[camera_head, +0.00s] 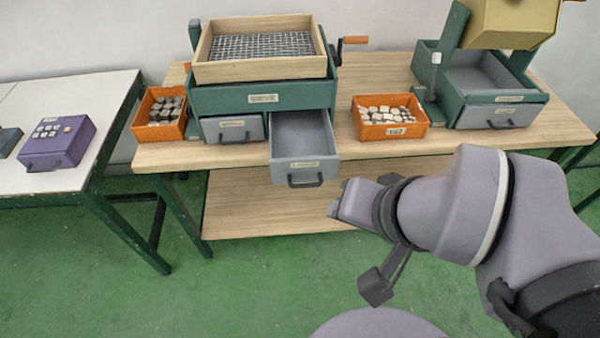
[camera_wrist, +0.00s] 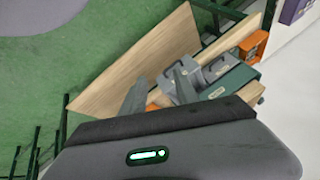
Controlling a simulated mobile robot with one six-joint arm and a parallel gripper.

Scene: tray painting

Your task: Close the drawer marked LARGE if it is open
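The drawer marked LARGE (camera_head: 304,146) is grey and stands pulled well out below the green sieve cabinet (camera_head: 262,98). Its inside looks empty. The grey drawers show just beyond the fingers, partly hidden.
A shut grey drawer (camera_head: 232,129) is left of the open one. Orange bins of stones stand on the left (camera_head: 160,114) and right (camera_head: 389,116). A green stand (camera_head: 481,85) is further right. A wooden shelf (camera_head: 250,205) lies below; the green floor in front is clear.

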